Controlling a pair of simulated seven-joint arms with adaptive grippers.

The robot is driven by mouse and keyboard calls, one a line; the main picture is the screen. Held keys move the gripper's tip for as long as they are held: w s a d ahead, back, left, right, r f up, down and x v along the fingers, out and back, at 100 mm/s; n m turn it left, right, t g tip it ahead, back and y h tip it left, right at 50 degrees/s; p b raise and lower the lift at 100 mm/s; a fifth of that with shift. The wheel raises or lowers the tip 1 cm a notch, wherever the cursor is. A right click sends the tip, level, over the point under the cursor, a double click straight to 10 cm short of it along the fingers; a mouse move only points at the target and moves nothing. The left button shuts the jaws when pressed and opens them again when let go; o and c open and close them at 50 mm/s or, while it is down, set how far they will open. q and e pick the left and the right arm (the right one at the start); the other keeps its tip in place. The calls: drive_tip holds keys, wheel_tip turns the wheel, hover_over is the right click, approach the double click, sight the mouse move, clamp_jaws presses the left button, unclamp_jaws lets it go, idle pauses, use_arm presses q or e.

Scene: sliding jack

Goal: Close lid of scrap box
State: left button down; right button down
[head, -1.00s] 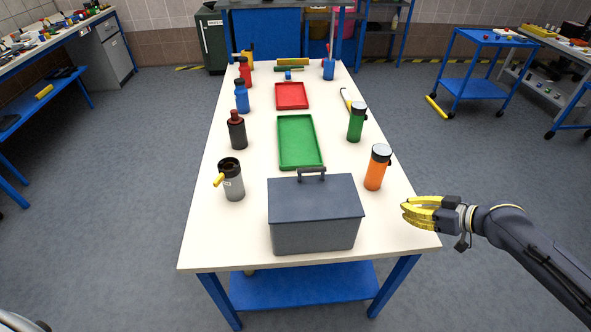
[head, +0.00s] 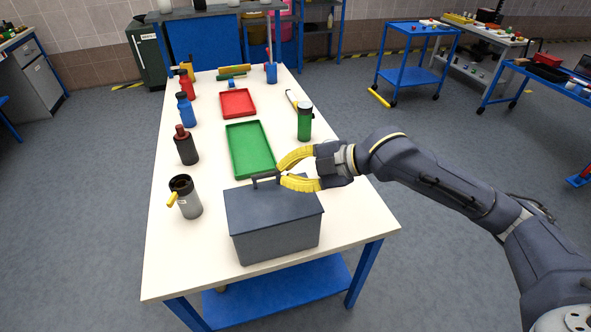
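The scrap box (head: 278,240) is a dark grey metal box near the front edge of the white table. Its dark lid (head: 272,208) lies flat across the top, with a black handle (head: 262,181) at the far edge. My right gripper (head: 281,175) comes in from the right above the far right corner of the box. Its yellow fingers are apart, with the tips close to the right end of the handle. I cannot tell whether they touch it. My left gripper is not in view.
A green tray (head: 232,157) lies behind the box, and a red tray (head: 238,115) farther back. A grey cup (head: 190,203) stands left of the box. A dark bottle (head: 186,150) and green bottle (head: 304,123) stand farther back. The table's front right corner is clear.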

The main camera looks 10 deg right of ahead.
sight(258, 179)
drive_tip(key=x, duration=0.7)
drive_tip(key=shift+w+d+f, duration=0.3)
drive_tip(key=shift+d, duration=0.15)
drive_tip(key=shift+w+f, duration=0.7)
drive_tip(key=shift+w, duration=0.1)
drive_tip(key=shift+w, duration=0.1)
drive_tip(key=shift+w+f, duration=0.45)
drive_tip(key=shift+f, duration=0.25)
